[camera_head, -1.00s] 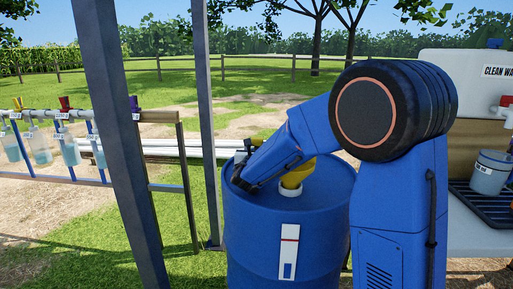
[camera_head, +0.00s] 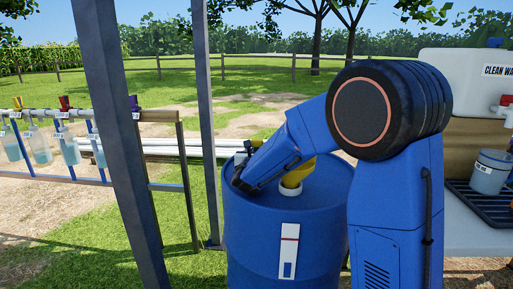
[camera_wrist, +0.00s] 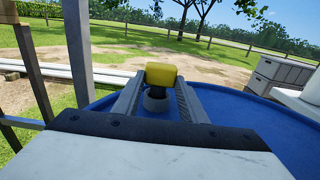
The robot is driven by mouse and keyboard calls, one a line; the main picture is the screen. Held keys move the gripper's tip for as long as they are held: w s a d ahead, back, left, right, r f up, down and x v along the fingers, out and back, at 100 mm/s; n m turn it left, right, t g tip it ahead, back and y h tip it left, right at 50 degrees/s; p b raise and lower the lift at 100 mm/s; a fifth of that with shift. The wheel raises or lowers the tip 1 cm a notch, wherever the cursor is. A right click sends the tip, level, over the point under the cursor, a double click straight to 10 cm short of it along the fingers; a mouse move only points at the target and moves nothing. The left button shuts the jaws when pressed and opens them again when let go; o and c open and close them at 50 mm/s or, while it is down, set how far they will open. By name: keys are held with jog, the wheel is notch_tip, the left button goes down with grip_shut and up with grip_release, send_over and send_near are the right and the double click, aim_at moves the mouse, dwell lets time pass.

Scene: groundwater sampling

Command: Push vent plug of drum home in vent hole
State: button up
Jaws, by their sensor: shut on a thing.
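The blue drum (camera_head: 275,235) stands upright in the head view, and its blue top also fills much of the wrist view (camera_wrist: 255,125). My gripper (camera_head: 240,180) is low over the left part of the drum top. A pale grey ring (camera_wrist: 156,103) shows at the stem's lower end, between the fingers. I cannot tell how deep the stem sits in it. The vent hole itself is hidden.
A yellow funnel (camera_head: 298,177) stands in a white collar on the drum, partly behind my arm. Grey posts (camera_head: 125,150) stand left of the drum. A rail with sample bottles (camera_head: 70,150) is farther left. A white tank (camera_head: 470,85) and a bucket (camera_head: 490,173) are at right.

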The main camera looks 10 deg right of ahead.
jog(key=shift+f, duration=0.45)
jog(key=o, duration=1.1)
jog(key=shift+s+f, duration=0.1)
jog(key=v, duration=1.7)
jog(key=shift+s, duration=0.15)
